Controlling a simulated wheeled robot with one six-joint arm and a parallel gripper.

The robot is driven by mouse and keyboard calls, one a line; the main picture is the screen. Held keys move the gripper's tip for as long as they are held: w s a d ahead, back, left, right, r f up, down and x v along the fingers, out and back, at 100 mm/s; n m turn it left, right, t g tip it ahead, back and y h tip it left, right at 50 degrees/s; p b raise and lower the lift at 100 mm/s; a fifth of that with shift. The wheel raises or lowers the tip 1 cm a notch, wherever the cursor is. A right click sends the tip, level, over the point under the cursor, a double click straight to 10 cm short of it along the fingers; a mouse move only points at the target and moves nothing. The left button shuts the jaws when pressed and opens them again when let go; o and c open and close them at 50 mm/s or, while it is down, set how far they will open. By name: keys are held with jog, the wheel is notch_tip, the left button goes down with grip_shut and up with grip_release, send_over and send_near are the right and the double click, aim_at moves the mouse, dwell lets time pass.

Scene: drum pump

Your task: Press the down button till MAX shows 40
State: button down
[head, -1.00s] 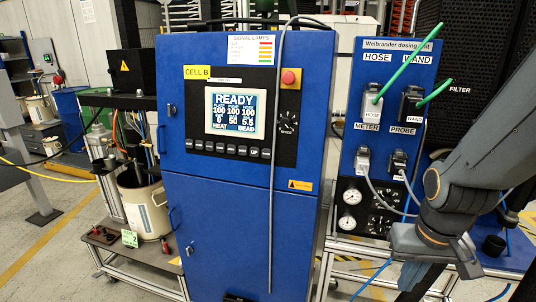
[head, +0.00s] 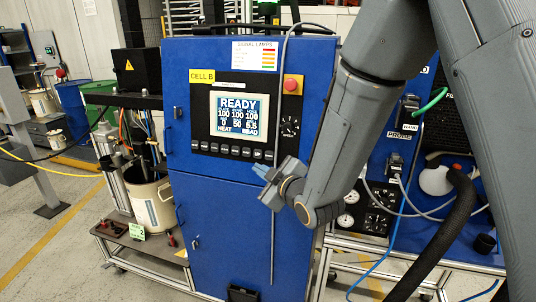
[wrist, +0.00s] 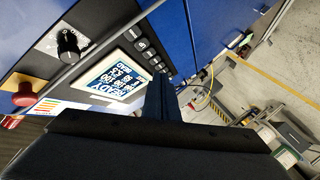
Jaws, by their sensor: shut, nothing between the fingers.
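The blue cabinet (head: 210,220) carries a lit screen (head: 238,115) reading READY, with rows of small numbers and HEAT and BEAD at the bottom. The bottom row looks like 0, 50, 5.5; the small labels, MAX among them, are not legible. A row of dark buttons (head: 232,150) runs under the screen; their markings are too small to read. My gripper (head: 264,172) is shut and empty, below the right end of that row. In the wrist view, the shut fingers (wrist: 162,90) point toward the panel beside the screen (wrist: 118,75) and buttons (wrist: 150,52). Contact with a button is not visible.
A red stop button (head: 292,84) and a black knob (head: 290,127) sit right of the screen. A grey vertical rod (head: 272,250) runs down the cabinet front. A blue panel with hoses and plugs (head: 408,112) stands to the right, partly behind my arm.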

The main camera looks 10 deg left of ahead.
aim_at(269, 155)
jog(key=shift+a+r, duration=0.1)
jog(key=shift+a, duration=0.05)
jog(key=shift+w+d+f+b, duration=0.15)
jog(key=shift+w+f+b, duration=0.25)
jog(key=shift+w, duration=1.05)
jog(key=shift+w+d+f+b, duration=0.15)
jog(key=shift+w+b, duration=0.3)
jog(key=shift+w, duration=0.95)
jog(key=shift+w+d+f+b, duration=0.1)
jog(key=shift+w+f+b, duration=0.3)
jog(key=shift+w, duration=1.05)
jog(key=shift+r, duration=0.1)
jog(key=shift+w+b, duration=0.35)
jog(key=shift+w, duration=0.05)
